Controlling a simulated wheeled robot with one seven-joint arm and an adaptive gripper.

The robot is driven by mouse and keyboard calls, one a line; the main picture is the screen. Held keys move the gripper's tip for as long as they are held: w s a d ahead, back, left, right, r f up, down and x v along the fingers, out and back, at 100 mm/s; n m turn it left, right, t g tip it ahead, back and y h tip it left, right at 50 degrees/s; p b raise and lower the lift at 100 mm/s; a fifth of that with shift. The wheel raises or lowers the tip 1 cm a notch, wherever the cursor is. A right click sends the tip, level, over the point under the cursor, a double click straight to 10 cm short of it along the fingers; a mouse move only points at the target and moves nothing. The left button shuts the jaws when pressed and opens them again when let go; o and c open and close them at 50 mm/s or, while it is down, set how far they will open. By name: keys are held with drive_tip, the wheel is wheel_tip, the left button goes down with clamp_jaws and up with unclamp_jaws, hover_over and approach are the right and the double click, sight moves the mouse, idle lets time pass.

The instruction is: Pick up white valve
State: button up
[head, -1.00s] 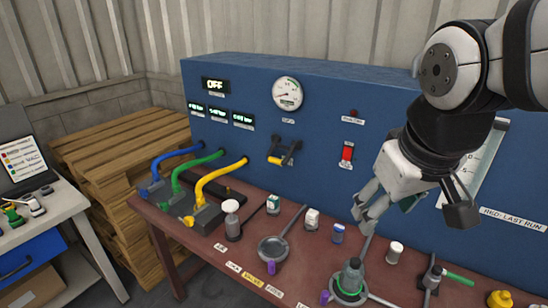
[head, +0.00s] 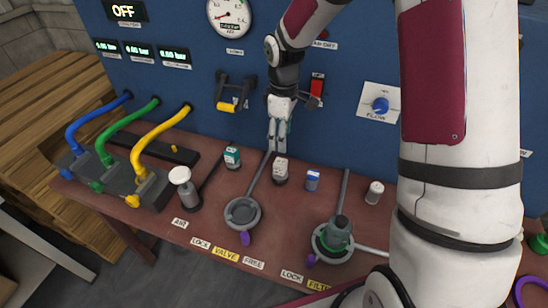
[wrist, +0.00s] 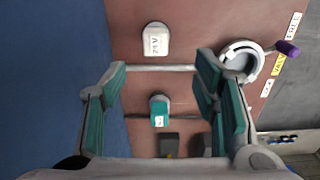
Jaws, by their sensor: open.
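A small white block-shaped valve (head: 280,170) with dark lettering stands on the red-brown bench, close in front of and below my gripper (head: 277,149). In the wrist view the white valve (wrist: 156,40) shows upright-lettered face up, beyond the fingertips and between their lines. My gripper (wrist: 161,72) is open and empty there, its teal-padded fingers spread wide. The fingers are apart from the valve. A teal valve (wrist: 159,110) with a white label lies between the fingers in the wrist view, lower down; it also shows in the head view (head: 232,157).
A blue block (head: 312,180) and another white-topped piece (head: 375,192) stand to the right. A round grey housing (head: 242,213) with a purple-tipped lever is in front. A white-capped cylinder (head: 183,184) stands left. The blue panel (head: 190,85) rises behind.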

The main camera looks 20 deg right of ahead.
sight(280, 162)
drive_tip(key=f, duration=0.9)
drive_tip(key=shift+w+f+p, duration=0.2)
drive_tip(key=shift+w+p, duration=0.05)
drive_tip(key=shift+p, duration=0.05)
drive_tip(key=shift+w+f+p, duration=0.15)
drive_tip(key=shift+f+p, duration=0.1)
drive_tip(key=shift+f, duration=1)
drive_tip(key=shift+w+f+p, duration=0.1)
drive_tip(key=shift+f+p, duration=0.1)
drive_tip(key=shift+f, duration=1.05)
clamp_jaws()
